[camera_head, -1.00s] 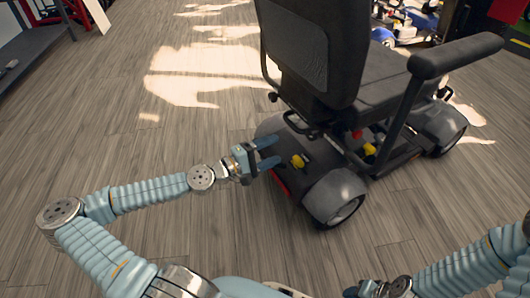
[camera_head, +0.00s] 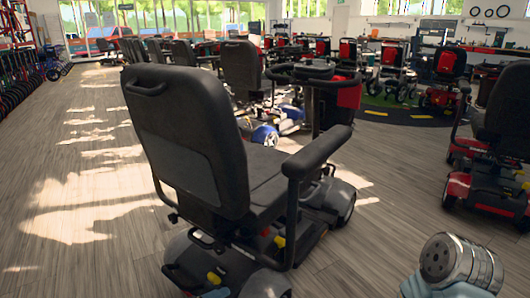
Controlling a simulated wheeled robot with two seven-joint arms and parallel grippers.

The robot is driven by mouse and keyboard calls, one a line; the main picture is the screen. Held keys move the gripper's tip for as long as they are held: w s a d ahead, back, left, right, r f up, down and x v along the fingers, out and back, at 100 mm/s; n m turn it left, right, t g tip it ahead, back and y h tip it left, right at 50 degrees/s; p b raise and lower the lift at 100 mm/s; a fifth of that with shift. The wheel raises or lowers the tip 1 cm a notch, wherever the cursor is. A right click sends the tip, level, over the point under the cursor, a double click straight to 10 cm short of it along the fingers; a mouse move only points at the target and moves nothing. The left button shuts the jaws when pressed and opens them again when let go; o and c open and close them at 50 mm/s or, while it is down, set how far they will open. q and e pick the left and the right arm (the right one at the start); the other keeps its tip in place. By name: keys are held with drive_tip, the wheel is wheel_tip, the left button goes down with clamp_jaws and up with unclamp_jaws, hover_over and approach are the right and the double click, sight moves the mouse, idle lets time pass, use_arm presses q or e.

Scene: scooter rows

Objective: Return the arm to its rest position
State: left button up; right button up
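A mobility scooter with a black seat (camera_head: 190,140) stands close in front, seen from behind. Its padded armrest (camera_head: 316,152) points to the right, and yellow and red parts show low at its rear. Part of my own arm, a silver joint with light blue covering, shows at the bottom right corner. Neither of my grippers is in the current view, so their positions relative to the scooter are hidden.
A red and black scooter (camera_head: 488,180) stands at the right. Rows of scooters (camera_head: 345,70) fill the back of the room. The wooden floor (camera_head: 80,215) is open on the left, with sunlit patches.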

use_arm(q)
drive_tip(key=s+d+f+m+g+y+p, duration=0.2)
drive_tip(key=s+d+f+m+g+p, duration=0.25)
drive_tip(key=s+d+f+g, duration=0.5)
drive_tip(key=s+a+f+m+y+p, duration=0.2)
drive_tip(key=s+a+m+y, duration=0.3)
drive_tip(key=a, duration=0.3)
drive_tip(key=shift+s+y, duration=0.4)
drive_tip(key=shift+y, duration=0.2)
use_arm(e)
wheel_tip(320, 180, up, 8)
drive_tip(key=shift+s+a+f, duration=0.2)
drive_tip(key=shift+a, duration=0.15)
use_arm(q)
drive_tip(key=shift+f, duration=0.1)
